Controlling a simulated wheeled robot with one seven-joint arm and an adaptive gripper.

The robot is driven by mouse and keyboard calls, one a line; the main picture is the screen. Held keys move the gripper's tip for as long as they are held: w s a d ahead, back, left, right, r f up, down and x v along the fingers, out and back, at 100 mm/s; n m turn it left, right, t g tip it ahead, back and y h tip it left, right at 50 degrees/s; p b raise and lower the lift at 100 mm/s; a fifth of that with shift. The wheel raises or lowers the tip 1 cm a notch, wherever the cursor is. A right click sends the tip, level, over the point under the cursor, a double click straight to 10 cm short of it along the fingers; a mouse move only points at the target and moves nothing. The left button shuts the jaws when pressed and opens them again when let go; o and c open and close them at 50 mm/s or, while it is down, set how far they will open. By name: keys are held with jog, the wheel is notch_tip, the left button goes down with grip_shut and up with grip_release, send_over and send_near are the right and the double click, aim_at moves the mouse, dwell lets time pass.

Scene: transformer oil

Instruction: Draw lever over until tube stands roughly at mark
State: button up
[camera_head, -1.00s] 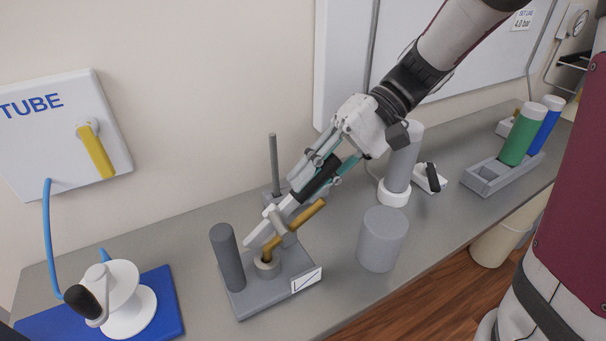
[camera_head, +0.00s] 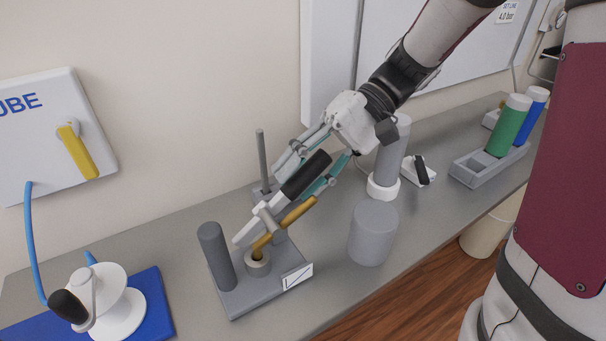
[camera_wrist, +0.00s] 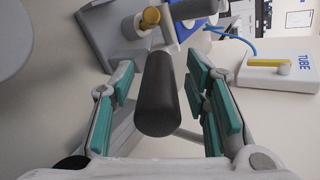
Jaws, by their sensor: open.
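The lever is a pale bar (camera_head: 248,231) with a black grip (camera_head: 306,175), set on a grey stand (camera_head: 262,294) on the bench. A bent brass tube (camera_head: 297,213) rises from a round collar on the stand and leans up to the right, beside the lever. A white plate with a slanted dark line (camera_head: 298,277), seemingly the mark, is on the stand's front right corner. My gripper (camera_head: 304,178) is open, with its fingers on either side of the black grip. In the wrist view the grip (camera_wrist: 160,95) lies between the teal pads, with gaps showing on both sides.
A dark grey post (camera_head: 216,255) stands on the stand's left, and a thin rod (camera_head: 262,160) behind. A grey cylinder (camera_head: 373,233) is close on the right. A white valve on a blue mat (camera_head: 150,300) is at the left. The wall is close behind.

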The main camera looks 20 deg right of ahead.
jog(key=v, duration=1.2)
